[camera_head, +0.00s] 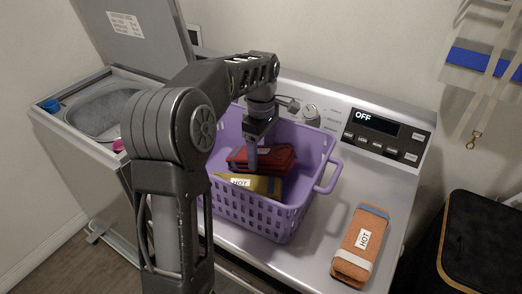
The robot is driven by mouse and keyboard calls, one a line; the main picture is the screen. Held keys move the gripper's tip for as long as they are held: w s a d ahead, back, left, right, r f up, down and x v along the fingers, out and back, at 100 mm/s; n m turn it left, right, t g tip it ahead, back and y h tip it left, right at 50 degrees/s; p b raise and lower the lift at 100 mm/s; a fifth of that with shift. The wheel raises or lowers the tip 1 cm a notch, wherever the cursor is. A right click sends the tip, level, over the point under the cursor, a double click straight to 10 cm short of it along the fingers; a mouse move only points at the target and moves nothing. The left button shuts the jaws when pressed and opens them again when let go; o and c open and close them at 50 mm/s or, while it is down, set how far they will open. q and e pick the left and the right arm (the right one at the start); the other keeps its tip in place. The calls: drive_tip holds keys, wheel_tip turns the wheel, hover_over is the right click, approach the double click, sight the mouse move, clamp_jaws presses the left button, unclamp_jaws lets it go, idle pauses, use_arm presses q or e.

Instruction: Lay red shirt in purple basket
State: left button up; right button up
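The purple basket (316,165) stands on the washer's top, in the middle of the head view. The red shirt (279,158) is a folded bundle inside the basket, toward its back. A yellow folded cloth (262,184) with a "HOT" label lies in front of it in the basket. My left gripper (252,160) points down into the basket, at the left part of the red shirt. It appears to touch the shirt, but its fingers are seen edge-on, so its opening is unclear. My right gripper does not show.
The control panel (376,127) reads "OFF". The washer lid (135,32) stands open at the left, with a blue cap (50,105) nearby. A black bin (485,245) stands at the right.

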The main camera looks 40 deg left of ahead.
sight(261, 152)
use_arm(q)
drive_tip(key=shift+r, duration=0.15)
wheel_tip(261, 152, up, 6)
drive_tip(key=shift+r+p, duration=0.2)
drive_tip(key=shift+p, duration=0.2)
wheel_tip(261, 152, up, 6)
drive_tip(key=p, duration=0.5)
drive_tip(key=shift+f+p, duration=0.2)
drive_tip(key=shift+p, duration=0.15)
drive_tip(key=shift+s+f, duration=0.1)
